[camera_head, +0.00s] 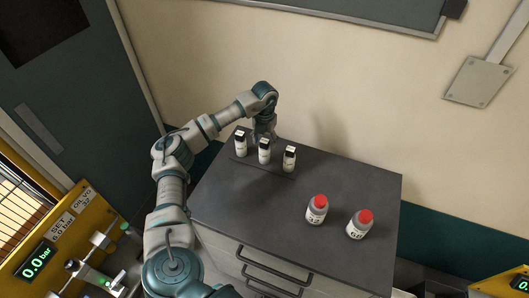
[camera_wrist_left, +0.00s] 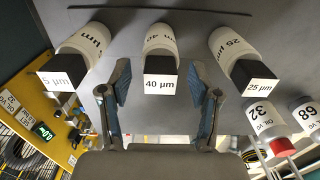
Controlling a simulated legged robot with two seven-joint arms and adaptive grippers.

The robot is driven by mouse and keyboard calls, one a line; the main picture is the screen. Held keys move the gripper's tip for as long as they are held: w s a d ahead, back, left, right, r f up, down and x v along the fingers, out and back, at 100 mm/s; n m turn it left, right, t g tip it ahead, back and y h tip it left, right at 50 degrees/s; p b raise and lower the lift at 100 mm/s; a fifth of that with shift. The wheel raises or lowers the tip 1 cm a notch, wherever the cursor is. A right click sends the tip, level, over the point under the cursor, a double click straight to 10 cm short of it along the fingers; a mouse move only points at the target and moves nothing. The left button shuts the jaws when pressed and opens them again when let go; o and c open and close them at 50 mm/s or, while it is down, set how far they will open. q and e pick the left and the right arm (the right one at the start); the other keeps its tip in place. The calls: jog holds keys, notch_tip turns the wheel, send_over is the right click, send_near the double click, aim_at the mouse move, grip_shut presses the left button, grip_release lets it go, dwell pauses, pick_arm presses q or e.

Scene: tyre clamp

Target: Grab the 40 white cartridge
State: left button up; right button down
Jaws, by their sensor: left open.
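The white 40 µm cartridge (camera_wrist_left: 162,42) has a black end block with a white "40 µm" label. It is the middle one of three, and in the head view it is the middle cartridge (camera_head: 264,155) on the dark cabinet top. My left gripper (camera_head: 265,132) is just behind it in the head view, with its fingers open. In the left wrist view my left gripper (camera_wrist_left: 163,85) has one finger on each side of the 40 µm label, with gaps and no visible grip. My right gripper is not in view.
The 5 µm cartridge (camera_wrist_left: 83,45) and 25 µm cartridge (camera_wrist_left: 228,45) flank the middle one closely. Two red-capped bottles, 32 (camera_head: 316,211) and 68 (camera_head: 359,226), stand to the right on the cabinet (camera_head: 240,207). The wall is behind.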

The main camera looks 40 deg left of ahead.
pick_arm(q)
jog(key=shift+f, duration=0.2)
grip_shut()
jog(key=shift+r, duration=0.2)
